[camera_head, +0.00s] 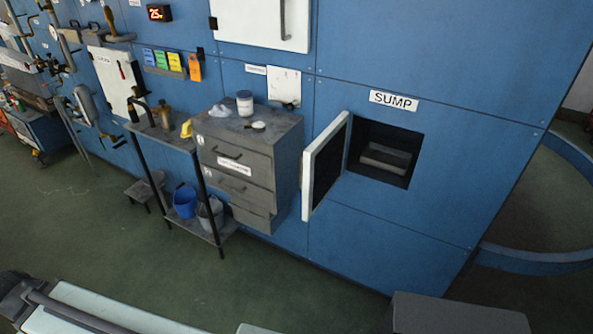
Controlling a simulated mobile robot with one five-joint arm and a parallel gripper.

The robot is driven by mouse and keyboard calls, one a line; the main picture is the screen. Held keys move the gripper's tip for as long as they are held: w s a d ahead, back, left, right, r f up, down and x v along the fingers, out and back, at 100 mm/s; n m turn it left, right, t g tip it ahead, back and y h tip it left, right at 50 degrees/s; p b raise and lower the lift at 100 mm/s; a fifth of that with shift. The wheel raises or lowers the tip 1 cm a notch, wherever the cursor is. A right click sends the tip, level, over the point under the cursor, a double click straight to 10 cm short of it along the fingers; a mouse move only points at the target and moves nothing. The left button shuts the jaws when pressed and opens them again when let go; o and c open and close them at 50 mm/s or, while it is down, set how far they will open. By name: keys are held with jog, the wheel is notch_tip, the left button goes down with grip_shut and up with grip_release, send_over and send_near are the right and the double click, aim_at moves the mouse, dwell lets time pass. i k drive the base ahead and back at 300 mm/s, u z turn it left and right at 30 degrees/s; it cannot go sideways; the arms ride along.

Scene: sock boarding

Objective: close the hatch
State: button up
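The hatch (325,166) is a white-edged door with a dark inner panel, standing open. It is attached at the left side of a square dark opening (384,153) in the blue wall, and it swings out into the room. A "SUMP" label (394,101) is above the opening. A grey block-like thing (385,159) shows inside the opening. My gripper cannot be made out in this view.
A grey drawer cabinet (247,160) stands just left of the hatch, with a jar (244,103) on top. A black-legged shelf stand (209,215) holds buckets further left. A grey box top (455,315) is at the bottom right.

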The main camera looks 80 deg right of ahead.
aim_at(321, 163)
jog(key=k, duration=0.4)
jog(key=u, duration=1.15)
jog(key=i, duration=2)
jog(key=z, duration=4.6)
jog(key=i, duration=1.1)
jog(key=z, duration=0.05)
